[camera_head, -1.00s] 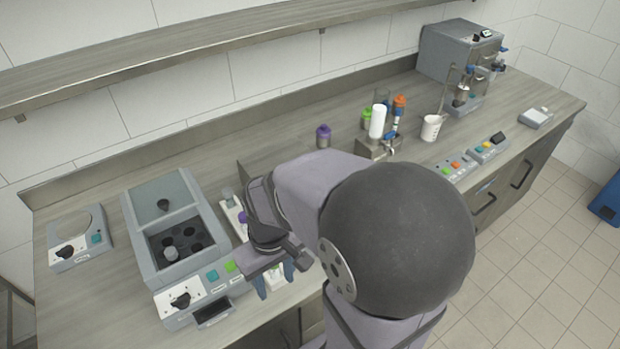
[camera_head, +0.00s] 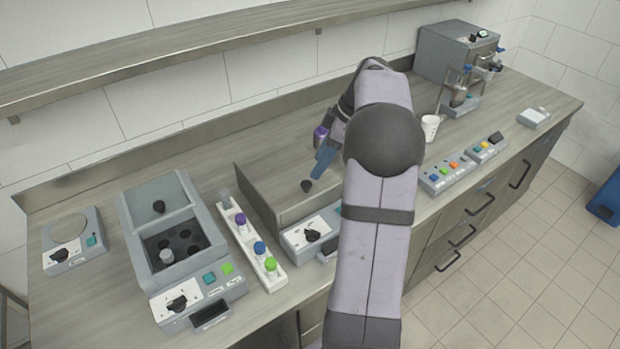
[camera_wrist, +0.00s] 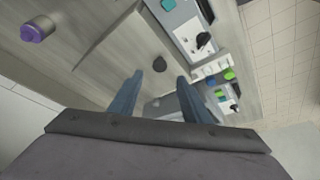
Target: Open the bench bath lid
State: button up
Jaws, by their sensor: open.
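The bench bath (camera_head: 260,195) is a steel box in the middle of the bench, with a control panel (camera_head: 312,236) on its front. Its flat lid (camera_head: 285,165) looks shut and has a small black knob (camera_head: 306,186). My gripper (camera_head: 321,168) is open and empty, above the lid and close to the knob. In the wrist view the knob (camera_wrist: 159,64) shows between and just beyond the fingertips of my gripper (camera_wrist: 159,80). The gap in height between fingertips and knob is hard to judge. My arm hides the right part of the bath.
A purple-capped container (camera_head: 321,136) stands behind my fingers. A white rack (camera_head: 252,245) with several capped tubes lies left of the bath. Further left is a grey unit (camera_head: 170,285) with round wells. A white cup (camera_head: 430,127) and button boxes (camera_head: 447,173) stand to the right.

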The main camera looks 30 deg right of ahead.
aim_at(307, 183)
jog(key=shift+p+x, duration=1.25)
jog(key=shift+x, duration=2.45)
